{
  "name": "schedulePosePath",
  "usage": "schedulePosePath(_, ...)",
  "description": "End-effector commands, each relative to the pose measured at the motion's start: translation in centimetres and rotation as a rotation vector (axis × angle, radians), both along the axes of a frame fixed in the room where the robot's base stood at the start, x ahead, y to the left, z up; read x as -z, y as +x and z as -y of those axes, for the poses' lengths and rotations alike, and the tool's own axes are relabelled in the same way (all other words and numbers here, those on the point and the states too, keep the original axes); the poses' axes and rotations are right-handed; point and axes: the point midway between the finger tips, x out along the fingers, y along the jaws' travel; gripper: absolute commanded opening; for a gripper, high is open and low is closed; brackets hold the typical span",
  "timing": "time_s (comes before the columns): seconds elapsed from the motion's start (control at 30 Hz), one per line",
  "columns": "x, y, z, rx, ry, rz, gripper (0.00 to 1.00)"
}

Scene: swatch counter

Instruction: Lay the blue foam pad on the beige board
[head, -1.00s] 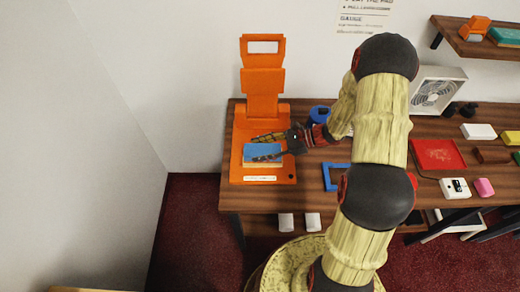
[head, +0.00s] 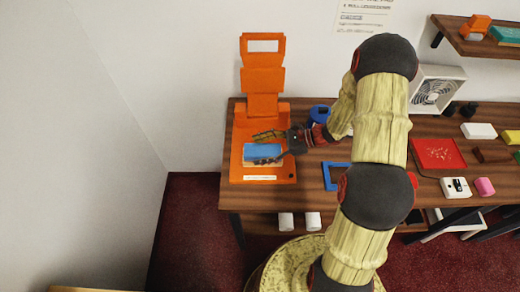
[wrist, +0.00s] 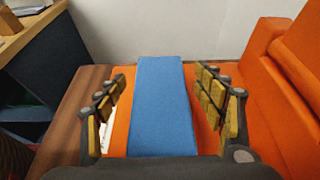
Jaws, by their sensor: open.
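The blue foam pad (head: 263,151) lies flat over the base of the orange stand (head: 284,174) at the left end of the table. A thin tan edge, likely the beige board (head: 250,164), shows along the pad's front side; the pad covers most of it. My gripper (head: 264,147) is open, with one finger on each side of the pad. In the wrist view the pad (wrist: 160,105) runs lengthwise between the spread fingers (wrist: 160,78), with gaps on both sides. The board cannot be made out there.
The stand's tall orange back (head: 263,80) rises behind the pad. A blue frame (head: 337,177) and a blue round item (head: 319,113) lie to the right, near my arm. A red tray (head: 438,154) is farther right. The wall is close at left.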

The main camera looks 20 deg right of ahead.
Motion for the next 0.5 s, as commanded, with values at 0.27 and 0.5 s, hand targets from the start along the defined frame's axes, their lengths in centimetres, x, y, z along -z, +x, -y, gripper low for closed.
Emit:
schedulePosePath(0.27,-0.2,-0.1,0.4,0.002,0.000,0.001,0.69)
schedulePosePath(0.5,-1.6,-1.1,3.8,0.005,-0.001,0.003,0.69)
